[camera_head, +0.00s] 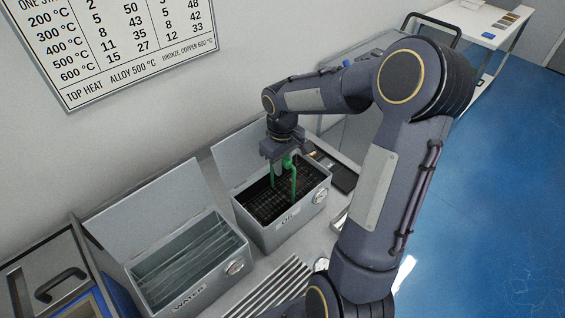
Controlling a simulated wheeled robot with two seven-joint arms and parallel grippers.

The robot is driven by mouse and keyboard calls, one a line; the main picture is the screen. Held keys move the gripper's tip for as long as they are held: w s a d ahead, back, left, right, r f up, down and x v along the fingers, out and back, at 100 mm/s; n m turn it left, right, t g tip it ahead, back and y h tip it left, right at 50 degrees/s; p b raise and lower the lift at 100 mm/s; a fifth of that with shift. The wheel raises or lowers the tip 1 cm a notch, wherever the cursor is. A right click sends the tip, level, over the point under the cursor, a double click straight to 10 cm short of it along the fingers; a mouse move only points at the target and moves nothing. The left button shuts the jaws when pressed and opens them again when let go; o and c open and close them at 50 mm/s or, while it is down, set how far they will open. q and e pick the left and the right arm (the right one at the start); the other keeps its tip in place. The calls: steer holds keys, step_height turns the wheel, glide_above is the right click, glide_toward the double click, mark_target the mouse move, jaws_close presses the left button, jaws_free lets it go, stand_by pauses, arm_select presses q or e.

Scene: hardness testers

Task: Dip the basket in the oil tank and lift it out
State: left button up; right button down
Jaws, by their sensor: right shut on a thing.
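The oil tank (268,236) is a grey metal box with an open lid behind it and a label on its front rim. The black mesh basket (268,204) is down inside the tank, below or level with its rim. Its green handle (294,182) stands up out of the tank. My right gripper (287,160) is above the tank, pointing down, shut on the top of the green handle. The oil level is too dark to tell. My left gripper is not in view.
A water tank (190,288) with an open lid stands left of the oil tank. A slatted grey rack (272,290) lies in front. A wall chart (110,45) hangs behind. A white table (480,22) stands at the far right, with open blue floor (500,170) before it.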

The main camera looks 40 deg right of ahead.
steer(key=shift+r+p, duration=0.6)
steer(key=shift+r, duration=0.3)
steer(key=shift+f, duration=0.2)
steer(key=shift+f+b, duration=0.7)
steer(key=shift+f, duration=0.05)
steer(key=shift+r, duration=0.15)
steer(key=shift+r+p, duration=0.75)
steer(key=shift+r, duration=0.05)
steer(key=shift+f, duration=0.15)
steer(key=shift+f+b, duration=0.7)
steer(key=shift+f, duration=0.1)
steer(key=shift+r, duration=0.2)
